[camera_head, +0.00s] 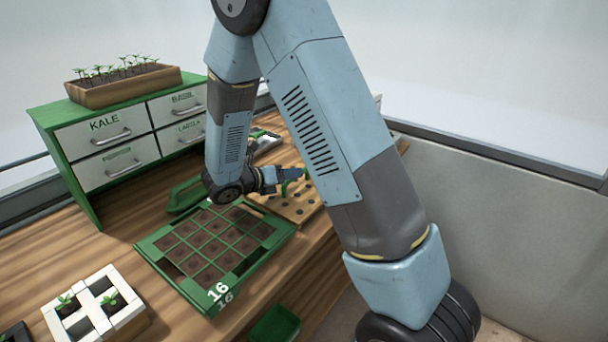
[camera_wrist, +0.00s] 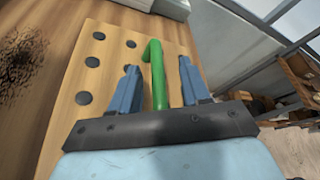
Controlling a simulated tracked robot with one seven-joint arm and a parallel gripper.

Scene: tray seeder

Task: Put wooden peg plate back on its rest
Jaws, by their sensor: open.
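The wooden peg plate (camera_head: 300,208) is a flat board with rows of dark round pegs or holes. It lies on the bench at the right of the green-framed tray (camera_head: 172,284), and it fills the middle of the wrist view (camera_wrist: 112,68). A green bent handle (camera_wrist: 157,75) stands up from it. My gripper (camera_wrist: 158,68) is open, with one blue finger on each side of the handle. In the head view my gripper (camera_head: 292,174) is over the plate. My arm hides part of the plate there. I cannot make out its rest.
A green drawer cabinet (camera_head: 84,135) with a wooden planter (camera_head: 125,86) on top stands at the back left. A white block with seedlings (camera_head: 137,317) sits at the front left. A green bin (camera_head: 274,325) is below the bench edge. A grey wall is at the right.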

